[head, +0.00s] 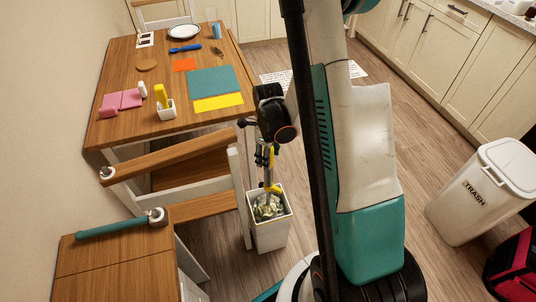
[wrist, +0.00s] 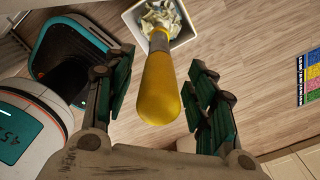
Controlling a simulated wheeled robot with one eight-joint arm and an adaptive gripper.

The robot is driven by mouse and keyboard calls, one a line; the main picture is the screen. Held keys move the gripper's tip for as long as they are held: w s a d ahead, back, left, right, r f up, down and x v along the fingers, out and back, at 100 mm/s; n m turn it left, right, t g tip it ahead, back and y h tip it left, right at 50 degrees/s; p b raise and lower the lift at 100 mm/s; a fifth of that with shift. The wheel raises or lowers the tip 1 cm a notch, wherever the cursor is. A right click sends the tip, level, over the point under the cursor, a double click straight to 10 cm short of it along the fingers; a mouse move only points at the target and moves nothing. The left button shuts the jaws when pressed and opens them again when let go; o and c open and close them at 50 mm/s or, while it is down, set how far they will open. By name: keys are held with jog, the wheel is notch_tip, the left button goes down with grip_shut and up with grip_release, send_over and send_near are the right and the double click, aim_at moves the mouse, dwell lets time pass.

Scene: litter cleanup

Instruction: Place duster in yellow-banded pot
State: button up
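The handle points up toward my wrist camera. My gripper (wrist: 160,95) is open, its two fingers apart on either side of the handle with gaps. In the head view my gripper (head: 266,155) is above the pot. I cannot make out a yellow band on the pot.
A wooden table (head: 120,80) with mats and small items stands left, with a chair (head: 190,165) close beside the pot. A cabinet (head: 110,265) is front left. A white trash bin (head: 485,190) stands right. Open floor lies between the pot and the bin, partly hidden by my arm.

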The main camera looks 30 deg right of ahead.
notch_tip(320, 180, up, 12)
dwell(0.7)
dwell(0.4)
